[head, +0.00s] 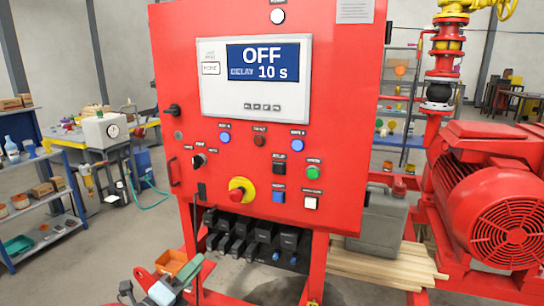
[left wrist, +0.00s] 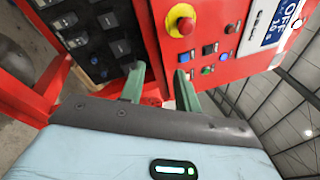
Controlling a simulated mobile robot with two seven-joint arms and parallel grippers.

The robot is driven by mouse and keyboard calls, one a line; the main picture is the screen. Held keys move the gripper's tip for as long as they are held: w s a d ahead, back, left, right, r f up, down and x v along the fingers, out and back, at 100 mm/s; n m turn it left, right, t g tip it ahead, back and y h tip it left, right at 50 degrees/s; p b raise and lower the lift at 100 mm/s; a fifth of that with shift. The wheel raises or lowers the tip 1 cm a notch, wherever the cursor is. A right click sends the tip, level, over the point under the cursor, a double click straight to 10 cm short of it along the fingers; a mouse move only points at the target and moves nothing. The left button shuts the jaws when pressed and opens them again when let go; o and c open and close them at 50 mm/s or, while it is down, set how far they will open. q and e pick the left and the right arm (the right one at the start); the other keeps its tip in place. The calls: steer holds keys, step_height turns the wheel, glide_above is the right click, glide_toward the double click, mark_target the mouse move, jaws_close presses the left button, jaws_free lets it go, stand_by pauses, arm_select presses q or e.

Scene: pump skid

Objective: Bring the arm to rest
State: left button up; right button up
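My left gripper (head: 178,275) is low in the head view, in front of the lower left of the red control panel (head: 260,120). In the left wrist view its two green fingers (left wrist: 160,75) stand apart with nothing between them. Beyond them are the panel's lower face, the red emergency stop on its yellow collar (left wrist: 181,22) and the black switch blocks (left wrist: 95,35). The fingers look clear of the panel, though the exact gap is hard to tell. My right gripper is in neither view.
A red motor (head: 485,195) and a grey jerrycan (head: 380,222) stand to the right of the panel. A shelf with goods (head: 40,225) and a workbench (head: 85,140) are at the left. Open concrete floor lies between shelf and panel.

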arm_select(q)
steer(key=s+a+f+n+g+y, duration=0.2)
steer(key=s+f+n+y, duration=0.3)
steer(key=s+f+n, duration=0.7)
steer(key=s+a+f+n+g+y, duration=0.2)
steer(key=s+f+n+y, duration=0.2)
steer(key=s+f+n, duration=0.85)
steer(key=s+d+f+n+g, duration=0.1)
steer(key=s+f+n+g, duration=0.2)
steer(key=s+f, duration=0.4)
steer(key=s+g, duration=0.1)
steer(key=s, duration=0.2)
steer(key=shift+s+d+f+h, duration=0.15)
steer(key=shift+s+f+h, duration=0.15)
steer(key=shift+f, duration=0.1)
